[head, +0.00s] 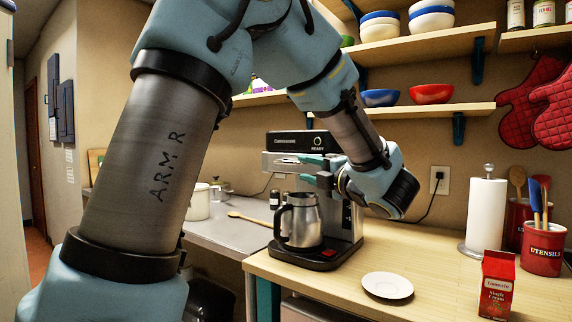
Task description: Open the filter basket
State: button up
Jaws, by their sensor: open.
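The coffee machine (282,142) stands on the wooden counter, with "READY" on its top panel. A steel carafe (302,222) with a black handle sits upright on its base plate. The filter basket (272,162) is in the upper front of the machine, above the carafe. It is partly hidden, and I cannot tell whether it is fully closed. My gripper (313,169) reaches in from the right, its teal fingers open at the basket's front. I cannot tell whether they touch it.
A white saucer (387,285) and a red cream carton (497,284) are on the counter at front right. A paper towel roll (486,215) and red utensil crocks (543,249) stand behind. Shelves with bowls (431,94) hang above. My arm blocks much of the left.

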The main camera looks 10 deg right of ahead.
aim_at(287, 162)
jog(key=p+x, duration=0.3)
jog(key=x, duration=0.5)
jog(key=shift+w+a+r, duration=0.15)
jog(key=shift+w, duration=0.2)
jog(key=shift+w+a, duration=0.2)
jog(key=shift+w, duration=0.45)
jog(key=shift+c, duration=0.2)
grip_shut()
